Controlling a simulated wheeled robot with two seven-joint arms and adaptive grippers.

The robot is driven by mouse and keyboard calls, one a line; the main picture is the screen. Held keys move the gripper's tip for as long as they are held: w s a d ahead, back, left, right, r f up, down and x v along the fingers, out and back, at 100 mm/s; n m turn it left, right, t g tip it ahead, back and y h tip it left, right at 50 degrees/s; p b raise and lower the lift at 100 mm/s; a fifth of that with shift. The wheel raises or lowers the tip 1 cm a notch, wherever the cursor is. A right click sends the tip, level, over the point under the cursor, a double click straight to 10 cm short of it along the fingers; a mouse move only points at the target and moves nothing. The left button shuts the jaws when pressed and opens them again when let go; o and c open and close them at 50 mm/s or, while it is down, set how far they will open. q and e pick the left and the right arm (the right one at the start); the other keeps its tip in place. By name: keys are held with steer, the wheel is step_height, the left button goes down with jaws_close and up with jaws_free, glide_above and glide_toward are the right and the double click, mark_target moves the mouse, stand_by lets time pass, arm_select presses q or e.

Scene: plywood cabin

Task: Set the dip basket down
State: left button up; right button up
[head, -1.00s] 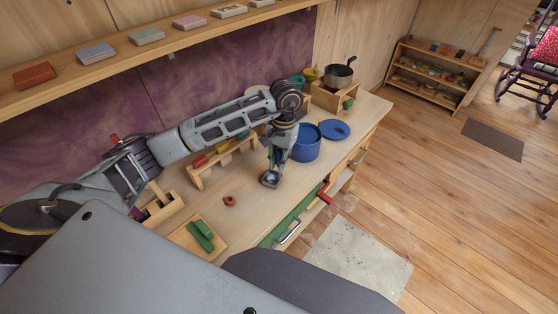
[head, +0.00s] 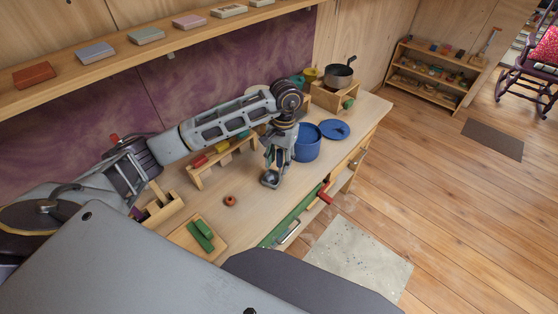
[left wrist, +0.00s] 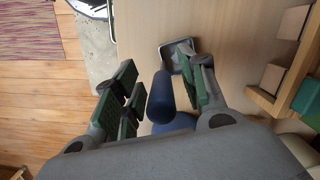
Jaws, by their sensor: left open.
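The dip basket (head: 270,180) is a small grey square basket with an upright dark blue handle. It stands on the bench top in front of the blue pot (head: 307,148). My left gripper (head: 275,160) is above it, pointing down. In the left wrist view the blue handle (left wrist: 160,98) stands between the parted green-padded fingers of my left gripper (left wrist: 152,80), with a gap on the left side. The basket's grey bowl (left wrist: 177,56) shows beyond, partly behind the right finger. My right gripper is out of view.
A blue lid (head: 334,130) lies right of the pot. A wooden rack with coloured blocks (head: 220,155) stands behind the gripper. The bench's front edge is close.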

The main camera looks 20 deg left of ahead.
arm_select(q)
step_height(320, 180, up, 12)
steer(key=w, duration=0.1)
steer(key=shift+w+f, duration=0.15)
steer(key=shift+w, duration=0.25)
stand_by(0.6)
steer(key=shift+d, duration=0.1)
stand_by(0.4)
